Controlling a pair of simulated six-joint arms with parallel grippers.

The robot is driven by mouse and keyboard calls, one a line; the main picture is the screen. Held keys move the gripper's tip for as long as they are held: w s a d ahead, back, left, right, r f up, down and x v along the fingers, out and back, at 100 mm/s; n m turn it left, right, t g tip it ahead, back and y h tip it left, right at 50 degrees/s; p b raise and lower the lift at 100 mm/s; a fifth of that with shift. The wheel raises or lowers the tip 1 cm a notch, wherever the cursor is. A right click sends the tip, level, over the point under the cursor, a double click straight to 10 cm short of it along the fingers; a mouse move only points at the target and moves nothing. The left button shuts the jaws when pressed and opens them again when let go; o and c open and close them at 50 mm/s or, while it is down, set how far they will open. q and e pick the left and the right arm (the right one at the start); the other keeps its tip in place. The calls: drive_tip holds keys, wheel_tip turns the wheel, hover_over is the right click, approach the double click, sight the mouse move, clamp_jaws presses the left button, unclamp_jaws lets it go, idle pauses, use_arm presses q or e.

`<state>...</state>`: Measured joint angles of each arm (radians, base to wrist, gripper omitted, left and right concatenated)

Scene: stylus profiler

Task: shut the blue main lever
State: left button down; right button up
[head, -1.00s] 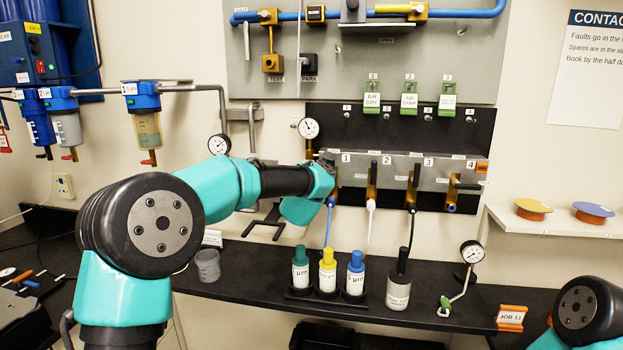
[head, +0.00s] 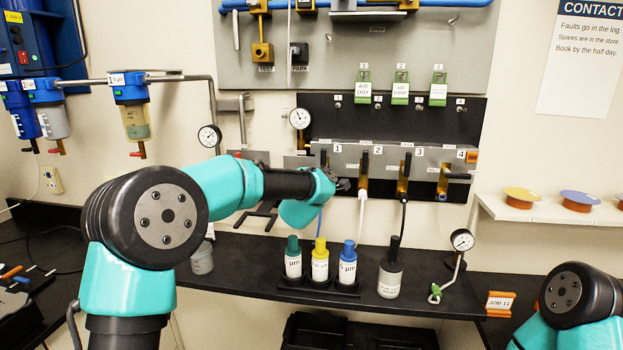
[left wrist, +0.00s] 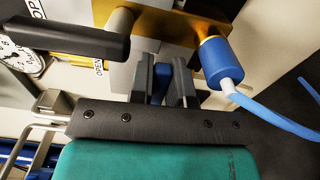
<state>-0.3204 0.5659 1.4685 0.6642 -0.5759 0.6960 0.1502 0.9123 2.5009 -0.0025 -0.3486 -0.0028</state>
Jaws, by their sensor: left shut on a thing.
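My left gripper (head: 342,184) is at the front of the valve manifold (head: 350,150), just below the valve at label 1. In the left wrist view, its two dark fingers (left wrist: 162,85) are shut on a narrow blue piece (left wrist: 160,78), which looks like the blue lever. Most of this piece is hidden between the fingers, and the head view does not show it. A black handle (left wrist: 70,40) on a gold valve body lies close by at upper left. My right gripper is out of view; only part of my right arm shows at lower right.
A blue fitting with a blue hose (left wrist: 221,66) hangs close to the right of the fingers. More black-handled valves (head: 403,178) stand right of my gripper. Below are several bottles (head: 320,262) on the dark bench and a gauge on a stand (head: 462,240).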

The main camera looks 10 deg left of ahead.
use_arm(q)
drive_tip(key=shift+f+m, duration=0.2)
drive_tip(key=shift+m, duration=0.3)
drive_tip(key=c, duration=1.1)
unclamp_jaws()
drive_tip(key=shift+s, duration=0.15)
drive_tip(key=s, duration=1.7)
drive_tip(key=shift+s+d, duration=0.1)
drive_tip(key=shift+d, duration=0.15)
